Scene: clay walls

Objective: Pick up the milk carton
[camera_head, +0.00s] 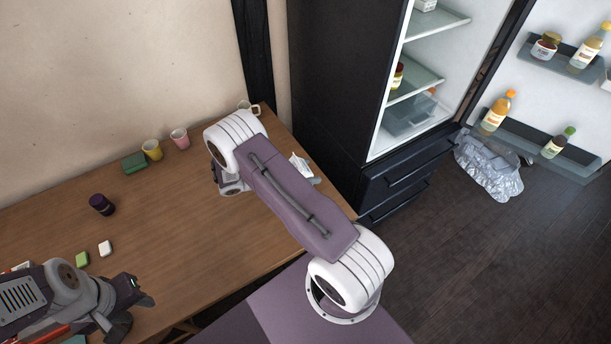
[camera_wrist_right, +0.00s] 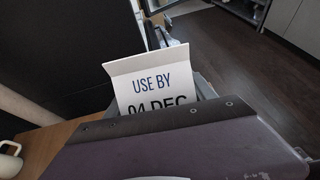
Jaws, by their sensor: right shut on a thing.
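The milk carton (camera_wrist_right: 158,84) is white, with "USE BY 04 DEC" printed on its face, and stands tilted in the right wrist view. A small white part of it (camera_head: 299,165) shows beside my right arm in the head view. My right gripper (camera_wrist_right: 186,86) is shut on the carton; its fingers are mostly hidden behind my own wrist and the carton. My left gripper (camera_head: 135,308) is over the table at the lower left, apart from the carton; its finger gap is unclear.
The wooden table (camera_head: 185,225) holds a dark jar (camera_head: 102,204), a yellow cup (camera_head: 152,149), a pink cup (camera_head: 180,138), a green box (camera_head: 134,162) and small blocks. An open fridge (camera_head: 385,150) stands right. A crumpled silvery bag (camera_head: 490,168) lies on the floor.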

